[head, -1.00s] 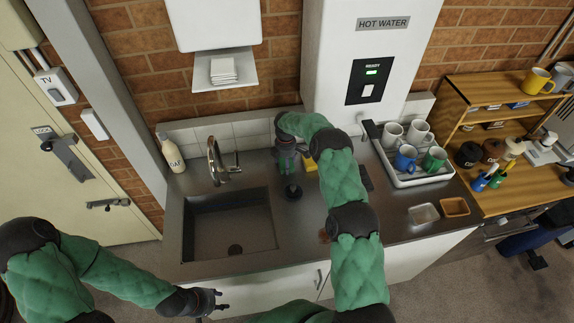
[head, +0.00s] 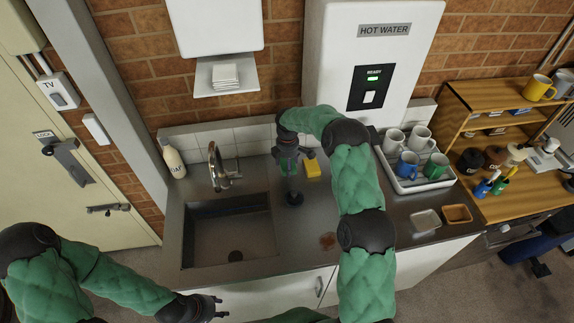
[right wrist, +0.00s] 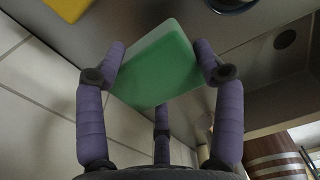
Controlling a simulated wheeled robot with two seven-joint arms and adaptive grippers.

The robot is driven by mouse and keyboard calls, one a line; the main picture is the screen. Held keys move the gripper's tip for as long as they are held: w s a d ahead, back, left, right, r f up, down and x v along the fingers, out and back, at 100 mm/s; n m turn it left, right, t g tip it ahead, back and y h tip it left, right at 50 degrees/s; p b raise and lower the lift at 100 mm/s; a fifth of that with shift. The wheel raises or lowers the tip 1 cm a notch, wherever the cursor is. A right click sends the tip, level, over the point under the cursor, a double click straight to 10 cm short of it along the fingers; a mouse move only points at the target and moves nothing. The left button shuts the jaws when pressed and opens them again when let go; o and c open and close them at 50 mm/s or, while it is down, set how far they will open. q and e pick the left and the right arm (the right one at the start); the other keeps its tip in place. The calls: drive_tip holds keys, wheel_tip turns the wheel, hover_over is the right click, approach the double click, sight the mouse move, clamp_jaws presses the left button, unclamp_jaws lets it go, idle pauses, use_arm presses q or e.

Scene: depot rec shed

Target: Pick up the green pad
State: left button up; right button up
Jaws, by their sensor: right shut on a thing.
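The green pad (right wrist: 160,62) is a flat block, paler along one side, held between the purple-padded fingers of my right gripper in the right wrist view. My right gripper (head: 288,168) points down over the steel counter, right of the tap, and is shut on the pad. In the head view only a little green shows between its fingers. I cannot tell how far the pad is from the counter. My left gripper (head: 219,306) is open and empty, low in front of the cabinet below the sink.
A yellow sponge (head: 312,168) lies just right of my right gripper. A dark round item (head: 294,198) is in front of it. The sink (head: 228,232) and tap (head: 215,168) are left. A mug rack (head: 420,184) stands right, beyond my arm.

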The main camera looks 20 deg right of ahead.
drive_tip(key=s+a+r, duration=0.3)
drive_tip(key=s+r, duration=0.3)
drive_tip(key=s, duration=0.4)
drive_tip(key=shift+s+a, duration=0.15)
drive_tip(key=shift+a, duration=0.15)
drive_tip(key=shift+r, duration=0.1)
